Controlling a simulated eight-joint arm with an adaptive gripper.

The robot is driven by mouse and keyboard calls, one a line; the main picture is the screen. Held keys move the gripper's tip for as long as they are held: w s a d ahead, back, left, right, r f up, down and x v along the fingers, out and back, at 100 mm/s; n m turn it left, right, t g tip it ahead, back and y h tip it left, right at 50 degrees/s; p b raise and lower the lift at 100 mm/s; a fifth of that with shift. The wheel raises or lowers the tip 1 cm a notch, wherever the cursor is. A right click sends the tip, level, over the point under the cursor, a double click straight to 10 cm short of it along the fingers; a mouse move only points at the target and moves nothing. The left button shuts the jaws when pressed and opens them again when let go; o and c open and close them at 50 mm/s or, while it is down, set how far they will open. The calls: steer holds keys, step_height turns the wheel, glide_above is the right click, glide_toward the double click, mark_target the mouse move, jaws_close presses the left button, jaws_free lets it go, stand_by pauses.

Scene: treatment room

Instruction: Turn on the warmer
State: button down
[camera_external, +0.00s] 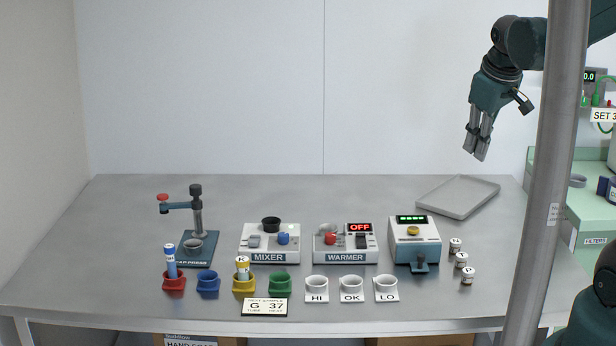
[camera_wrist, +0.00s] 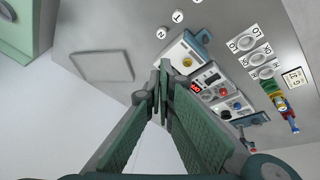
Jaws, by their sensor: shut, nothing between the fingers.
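The warmer (camera_external: 346,245) is a white box labelled WARMER in the middle of the table. Its red display (camera_external: 360,227) reads OFF. Below the display is a dark switch (camera_external: 362,241), and to the left are a red knob (camera_external: 330,238) and a grey part on top. The warmer also shows in the wrist view (camera_wrist: 209,84), with the display lit red. My gripper (camera_external: 476,148) is shut and empty, high above the table's back right, well away from the warmer. Its fingers show close together in the wrist view (camera_wrist: 161,75).
The mixer (camera_external: 269,243) stands left of the warmer, and a box with a green display (camera_external: 415,242) stands to its right. Cups labelled HI, OK and LO (camera_external: 352,287) stand in front. A tray (camera_external: 458,196) lies at the back right. A grey pole (camera_external: 548,180) crosses the right foreground.

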steer(key=w+a+f+n+g+p, duration=0.1)
steer(key=w+a+n, duration=0.1)
steer(key=a, duration=0.4)
steer(key=w+a+f+n+p, duration=0.1)
steer(key=w+a+f+n, duration=0.15)
steer(key=a, duration=0.25)
steer(key=n+g+p, duration=0.2)
steer(key=n+p, duration=0.1)
steer(key=n, duration=0.2)
glide_above(361, 235)
steer(key=s, duration=0.2)
step_height(361, 235, down, 7)
steer(key=shift+s+r+h, duration=0.15)
steer(key=shift+s+h, duration=0.05)
steer(key=shift+h, duration=0.2)
steer(key=shift+w+f, duration=0.3)
steer(key=shift+f, duration=2)
steer(key=shift+w+f, duration=0.35)
steer(key=shift+f, duration=1.95)
steer(key=shift+w+f, duration=0.3)
steer(key=shift+f, duration=2)
steer(key=shift+f, duration=0.1)
